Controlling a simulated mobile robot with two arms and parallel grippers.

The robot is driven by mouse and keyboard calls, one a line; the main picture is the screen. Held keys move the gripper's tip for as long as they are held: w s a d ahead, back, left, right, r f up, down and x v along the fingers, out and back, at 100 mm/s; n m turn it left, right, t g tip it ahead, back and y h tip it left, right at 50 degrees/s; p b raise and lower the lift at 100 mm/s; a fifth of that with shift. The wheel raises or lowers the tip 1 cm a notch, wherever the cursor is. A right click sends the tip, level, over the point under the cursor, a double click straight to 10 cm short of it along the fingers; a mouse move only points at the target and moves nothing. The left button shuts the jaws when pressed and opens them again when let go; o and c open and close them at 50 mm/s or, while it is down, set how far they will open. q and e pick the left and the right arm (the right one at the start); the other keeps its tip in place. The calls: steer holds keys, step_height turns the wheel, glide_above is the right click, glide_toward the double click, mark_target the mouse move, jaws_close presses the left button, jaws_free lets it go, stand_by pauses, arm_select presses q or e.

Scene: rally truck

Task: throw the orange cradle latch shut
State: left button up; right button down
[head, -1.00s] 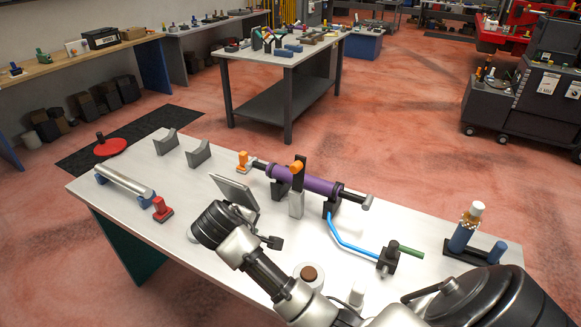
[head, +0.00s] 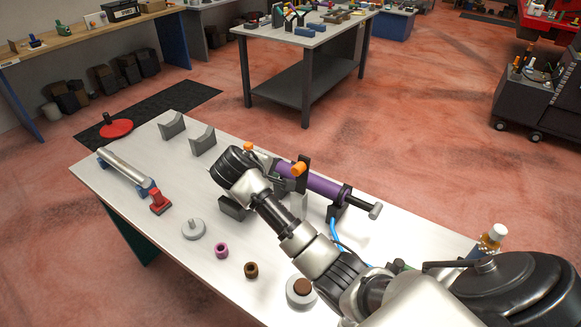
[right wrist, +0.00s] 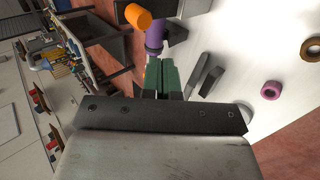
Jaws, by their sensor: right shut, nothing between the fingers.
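The orange latch knob (head: 299,169) sits at the upper end of a dark upright lever beside the purple cylinder (head: 325,187). In the right wrist view the orange knob (right wrist: 138,18) is near the top, just beyond the fingertips, with part of the purple cylinder (right wrist: 154,38) next to it. My right gripper (right wrist: 161,62) is shut and empty, its greenish fingers together. In the head view its wrist hides the near-left part of the cradle, and the fingers are hard to make out. I cannot tell whether they touch the lever. My left gripper is not in view.
A red block (head: 159,203), a silver rod on blue supports (head: 124,165), a grey round disc (head: 194,229), a pink ring (head: 221,250) and a brown ring (head: 251,269) are on the table. Grey cradle blocks (head: 203,141) stand at the back left.

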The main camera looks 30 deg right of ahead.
mark_target(294, 172)
steer(key=p+x, duration=0.1)
steer(key=x, duration=0.1)
steer(key=r+x, duration=0.1)
steer(key=x, duration=0.2)
steer(key=d+p+x, duration=0.1)
steer(key=x, duration=0.2)
steer(key=shift+w+d+p, duration=0.2)
steer(key=shift+w+p, duration=0.05)
steer(key=shift+p, duration=0.05)
steer(key=shift+w+d+f, duration=0.2)
steer(key=shift+w+d, duration=0.05)
steer(key=shift+d, duration=0.25)
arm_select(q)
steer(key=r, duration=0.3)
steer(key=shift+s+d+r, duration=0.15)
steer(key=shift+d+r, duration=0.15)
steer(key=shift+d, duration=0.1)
arm_select(e)
steer(key=shift+d, duration=0.15)
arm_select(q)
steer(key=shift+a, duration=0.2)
arm_select(e)
steer(key=shift+w+f, duration=0.1)
